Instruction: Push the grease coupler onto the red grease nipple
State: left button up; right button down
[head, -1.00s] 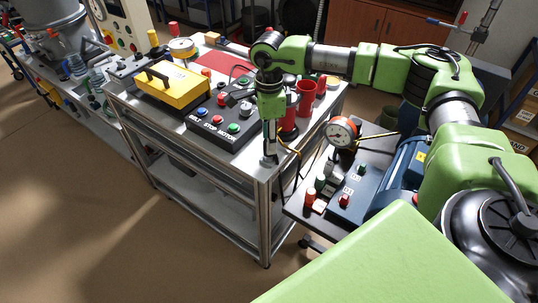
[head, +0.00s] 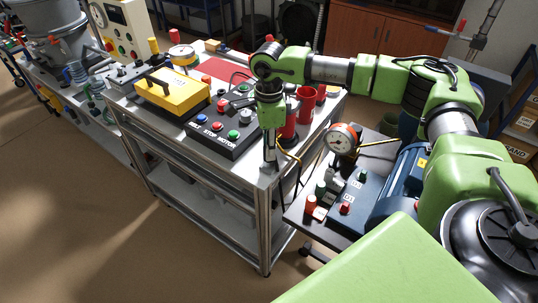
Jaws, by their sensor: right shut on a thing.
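My right arm reaches across from the right, and its gripper (head: 269,158) points down at the near right corner of the steel cart. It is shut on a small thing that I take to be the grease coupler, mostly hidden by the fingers. A thin dark and yellow hose (head: 289,156) hangs beside it. A red-topped fitting (head: 311,205), probably the red grease nipple, stands at the near left end of the dark machine base, to the right of and below the gripper in the picture. The gripper is clearly apart from it. My left gripper is out of view.
A pressure gauge (head: 343,139), a blue motor (head: 400,185) and a blue box with a red button (head: 345,208) crowd the machine base. The cart carries a yellow case (head: 172,94), a button panel (head: 218,133) and red cups (head: 306,100).

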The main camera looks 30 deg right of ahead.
jog(key=shift+r+p, duration=1.15)
jog(key=shift+r, duration=0.95)
